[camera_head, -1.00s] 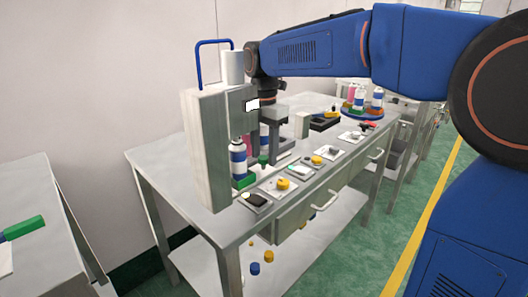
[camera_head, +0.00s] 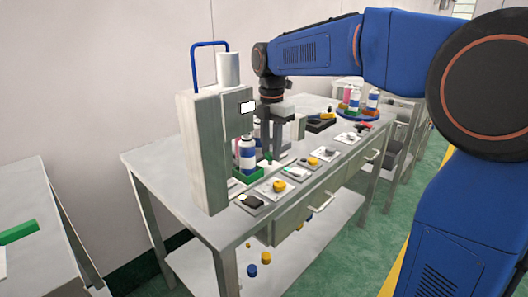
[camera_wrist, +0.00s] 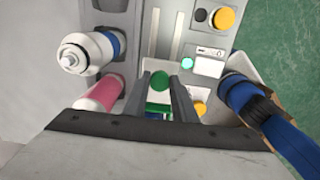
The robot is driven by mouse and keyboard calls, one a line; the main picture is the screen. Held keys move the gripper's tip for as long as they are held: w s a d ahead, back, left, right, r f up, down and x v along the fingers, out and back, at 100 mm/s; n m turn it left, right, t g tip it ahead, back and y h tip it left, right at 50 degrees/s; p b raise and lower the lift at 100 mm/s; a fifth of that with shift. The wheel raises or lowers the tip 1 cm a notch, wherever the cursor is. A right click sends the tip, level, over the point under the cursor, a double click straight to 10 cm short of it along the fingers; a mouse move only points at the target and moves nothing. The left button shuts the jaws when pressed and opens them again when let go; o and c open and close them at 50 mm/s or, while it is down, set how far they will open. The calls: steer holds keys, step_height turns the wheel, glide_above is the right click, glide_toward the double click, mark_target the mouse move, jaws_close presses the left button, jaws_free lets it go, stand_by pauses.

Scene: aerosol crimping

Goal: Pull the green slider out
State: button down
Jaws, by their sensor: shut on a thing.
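The green slider (camera_head: 243,178) lies at the foot of the grey crimping machine, with a white and blue bottle (camera_head: 246,157) standing upright on it. Its round green knob (camera_head: 267,157) is under my gripper (camera_head: 272,148), which points down in front of the machine. In the wrist view my gripper (camera_wrist: 165,88) has its two dark fingers on either side of the green knob (camera_wrist: 158,77), shut on it. Some green (camera_wrist: 157,108) also shows between the fingers. The back of the slider is hidden by the bottle and the machine column.
The machine column (camera_head: 200,150) stands close to the left of the slider. Small panels with yellow buttons (camera_head: 280,186) line the table's front edge. Several bottles stand on a blue round stand (camera_head: 358,113) at the far end. Blue and yellow caps lie on the lower shelf.

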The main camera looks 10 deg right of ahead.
steer(key=shift+w+d, duration=0.75)
steer(key=shift+d, duration=0.3)
steer(key=shift+w+d, duration=0.8)
steer(key=shift+d, duration=0.2)
steer(key=shift+w+d, duration=0.75)
steer(key=shift+d, duration=0.3)
steer(key=c, duration=1.5)
jaws_free()
steer(key=shift+w+d, duration=0.1)
steer(key=shift+o, duration=0.2)
step_height(320, 180, up, 17)
steer(key=shift+r, duration=0.2)
